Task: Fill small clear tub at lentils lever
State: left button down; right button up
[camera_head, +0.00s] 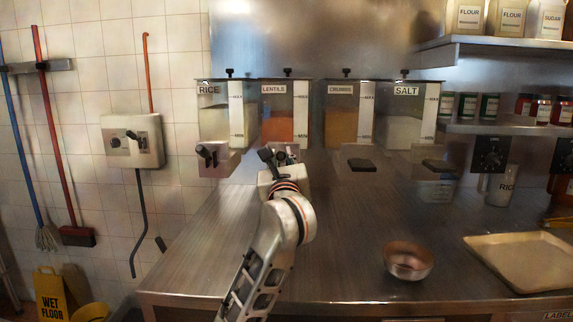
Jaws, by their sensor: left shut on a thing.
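The lentils dispenser (278,123) is a clear bin with orange-red contents, second from the left in the row. My left gripper (279,157) is right in front of its lower front, where the lentils lever sits. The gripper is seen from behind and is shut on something. Its own body hides what it holds and most of the lever, so I cannot tell whether this is the lever or a tub. My right gripper is not in view.
The rice dispenser (213,115) is left of the lentils and the crumbs dispenser (341,122) right. A metal bowl (409,262), a pale tray (525,260) and a clear jug marked rice (499,187) stand on the steel counter (335,225). The counter's middle is clear.

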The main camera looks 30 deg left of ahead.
pick_arm(q)
jog(key=shift+f+b, duration=0.45)
jog(key=shift+f, duration=0.05)
jog(key=shift+s+r+t, duration=0.1)
jog(key=shift+r+t, duration=0.2)
jog(key=c, duration=1.9)
grip_release()
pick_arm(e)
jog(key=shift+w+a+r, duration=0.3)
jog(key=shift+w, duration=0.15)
pick_arm(q)
jog(key=shift+d, duration=0.1)
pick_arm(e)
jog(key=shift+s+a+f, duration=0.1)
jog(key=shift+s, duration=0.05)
pick_arm(q)
jog(key=v, duration=1.2)
jog(key=shift+f, duration=0.15)
